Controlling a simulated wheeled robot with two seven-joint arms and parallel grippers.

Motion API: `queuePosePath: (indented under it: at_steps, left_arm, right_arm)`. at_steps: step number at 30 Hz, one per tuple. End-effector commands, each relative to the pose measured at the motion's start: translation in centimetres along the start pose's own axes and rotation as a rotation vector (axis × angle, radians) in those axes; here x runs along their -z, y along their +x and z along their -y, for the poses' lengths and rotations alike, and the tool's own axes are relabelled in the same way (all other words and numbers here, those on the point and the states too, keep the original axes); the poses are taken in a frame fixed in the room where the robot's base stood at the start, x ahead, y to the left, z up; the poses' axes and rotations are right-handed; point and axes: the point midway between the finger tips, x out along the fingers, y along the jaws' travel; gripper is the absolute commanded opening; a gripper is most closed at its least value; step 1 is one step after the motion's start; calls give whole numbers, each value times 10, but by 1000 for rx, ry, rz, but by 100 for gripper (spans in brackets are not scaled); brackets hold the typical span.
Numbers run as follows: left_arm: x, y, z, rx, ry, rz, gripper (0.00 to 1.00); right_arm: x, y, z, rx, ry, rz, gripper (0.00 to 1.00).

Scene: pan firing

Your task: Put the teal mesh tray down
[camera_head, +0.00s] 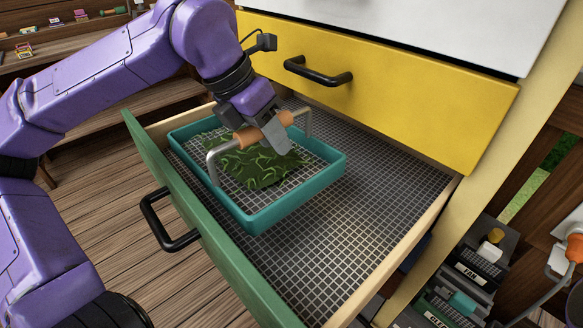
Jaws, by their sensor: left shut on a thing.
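The teal mesh tray (262,218) is in the open green-fronted drawer (222,255), towards its left side. It has a grey arched handle with an orange-brown grip (247,136), and green leaves (255,166) lie on its mesh. My left gripper (266,129) is shut on the handle from above. The tray looks level, on or just above the drawer's mesh floor (340,240); I cannot tell whether it touches. My right gripper is not in view.
The closed yellow drawer (400,95) with a black handle (318,71) is just above and behind. The right part of the open drawer is empty. Dark labelled bins (474,270) stand at lower right. Shelves with small items are at upper left.

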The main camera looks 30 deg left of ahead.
Motion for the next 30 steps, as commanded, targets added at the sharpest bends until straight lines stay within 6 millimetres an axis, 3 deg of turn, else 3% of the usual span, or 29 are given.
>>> queuePosePath:
  at_steps: [3, 6, 8, 15, 23, 24, 26, 30]
  left_arm:
    - [15, 34, -7, 3, 2, -1, 0]
    - [21, 52, -10, 2, 2, 0, 0]
    - [22, 56, -11, 1, 3, 1, 0]
    - [-13, 72, 8, -1, 7, -3, 0]
    - [-7, 82, 4, 2, 4, 1, 0]
    - [-6, 83, 4, 3, 3, -1, 37]
    - [-6, 82, 4, 3, 3, -1, 56]
    - [-6, 82, 4, 2, 3, -1, 59]
  right_arm:
    - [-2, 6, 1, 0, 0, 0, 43]
    - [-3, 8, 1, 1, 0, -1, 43]
    - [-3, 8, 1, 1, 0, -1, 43]
    - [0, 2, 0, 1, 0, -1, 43]
    - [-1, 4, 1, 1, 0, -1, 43]
    - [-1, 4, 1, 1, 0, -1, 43]
    - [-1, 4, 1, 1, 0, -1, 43]
    - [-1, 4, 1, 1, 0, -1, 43]
